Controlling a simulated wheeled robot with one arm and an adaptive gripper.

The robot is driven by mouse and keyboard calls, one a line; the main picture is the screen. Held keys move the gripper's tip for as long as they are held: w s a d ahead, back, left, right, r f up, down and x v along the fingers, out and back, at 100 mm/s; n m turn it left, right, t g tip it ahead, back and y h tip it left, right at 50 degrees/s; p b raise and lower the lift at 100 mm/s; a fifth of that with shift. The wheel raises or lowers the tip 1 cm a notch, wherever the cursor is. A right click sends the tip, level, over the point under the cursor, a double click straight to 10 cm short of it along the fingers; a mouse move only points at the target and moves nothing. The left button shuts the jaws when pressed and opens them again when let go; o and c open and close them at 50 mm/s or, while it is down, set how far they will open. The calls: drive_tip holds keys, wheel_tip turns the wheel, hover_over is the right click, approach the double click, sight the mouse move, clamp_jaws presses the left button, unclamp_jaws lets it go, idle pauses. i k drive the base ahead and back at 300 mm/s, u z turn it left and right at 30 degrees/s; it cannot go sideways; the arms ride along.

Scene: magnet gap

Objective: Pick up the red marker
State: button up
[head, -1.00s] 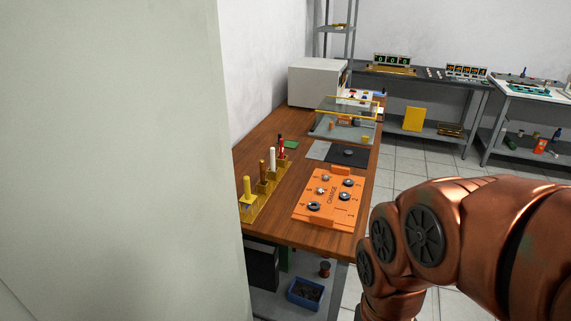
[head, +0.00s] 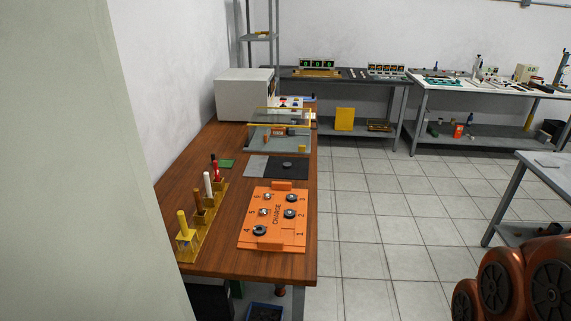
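A thin red upright object (head: 215,170), which looks like the red marker, stands at the far end of a yellow rack (head: 189,243) on the wooden bench. A dark tip shows just above and behind it. In front of it in the same rack stand a white stick (head: 207,184), a brown stick (head: 198,202) and a yellow stick (head: 183,226). The red one is small and partly overlapped by its neighbours. My gripper is not in view; only copper-coloured links of my arm show at the lower right, well away from the rack.
An orange board marked CHARGE (head: 275,236) with several round pieces lies right of the rack. A pale wall edge (head: 85,180) fills the left side. Open tiled floor (head: 370,215) lies right of the bench. A grey table (head: 546,163) stands at the right.

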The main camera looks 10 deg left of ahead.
sight(216, 170)
drive_tip(key=z, duration=0.35)
drive_tip(key=i, duration=3.1)
drive_tip(key=u, duration=4.4)
drive_tip(key=i, duration=0.55)
drive_tip(key=u, duration=0.05)
